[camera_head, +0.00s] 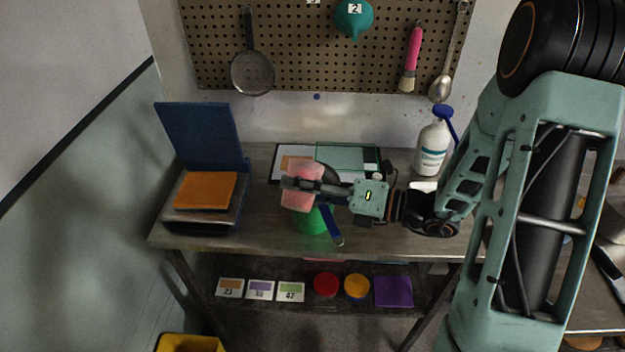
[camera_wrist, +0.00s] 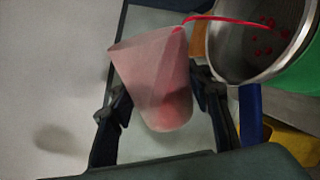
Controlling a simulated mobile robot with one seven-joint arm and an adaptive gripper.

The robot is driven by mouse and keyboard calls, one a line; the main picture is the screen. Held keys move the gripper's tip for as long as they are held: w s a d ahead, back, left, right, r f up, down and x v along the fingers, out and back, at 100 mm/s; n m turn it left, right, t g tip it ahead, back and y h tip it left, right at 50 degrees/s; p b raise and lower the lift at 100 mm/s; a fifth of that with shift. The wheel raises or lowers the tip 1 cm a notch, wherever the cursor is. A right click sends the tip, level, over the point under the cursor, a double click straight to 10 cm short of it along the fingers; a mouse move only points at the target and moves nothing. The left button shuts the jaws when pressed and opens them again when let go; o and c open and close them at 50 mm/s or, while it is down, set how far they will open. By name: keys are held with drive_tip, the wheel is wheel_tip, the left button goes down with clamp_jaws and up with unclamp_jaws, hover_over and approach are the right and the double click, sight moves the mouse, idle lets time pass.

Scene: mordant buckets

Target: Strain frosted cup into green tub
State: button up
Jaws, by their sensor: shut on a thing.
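The frosted cup (camera_head: 301,172), translucent and pink with red contents, is tilted in my gripper (camera_head: 300,187) above the green tub (camera_head: 311,221). The wrist view shows the cup (camera_wrist: 155,75) between the two dark fingers of my gripper (camera_wrist: 160,102). A thin red stream runs from its rim into a metal strainer (camera_wrist: 233,70) with several red bits inside. The strainer sits at the mouth of the green tub (camera_wrist: 295,103). A blue handle (camera_head: 331,225) sticks out beside the tub. In the head view the cup and gripper hide the strainer and the tub's top.
A white bottle with a blue pump (camera_head: 432,148) stands right of my gripper. A framed board (camera_head: 350,156) lies behind. At the left are an orange block (camera_head: 206,190) on a dark scale-like base and an upright blue panel (camera_head: 203,135). The bench's front left is clear.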

drive_tip(key=shift+r+m+p, duration=0.3)
drive_tip(key=shift+m+p, duration=0.1)
drive_tip(key=shift+p, duration=0.15)
idle(0.9)
drive_tip(key=shift+w+f+m+g+p, duration=0.1)
drive_tip(key=shift+f+m+g+p, duration=0.2)
drive_tip(key=shift+m, duration=0.5)
idle(1.7)
drive_tip(key=shift+w+d+r+m+p, duration=0.25)
drive_tip(key=shift+w+r+m+p, duration=0.2)
drive_tip(key=shift+w+m+p, duration=0.3)
idle(1.6)
drive_tip(key=shift+w+f+m+g+p, duration=0.15)
drive_tip(key=shift+f+m+g+p, duration=0.15)
drive_tip(key=shift+m+p, duration=0.5)
idle(0.7)
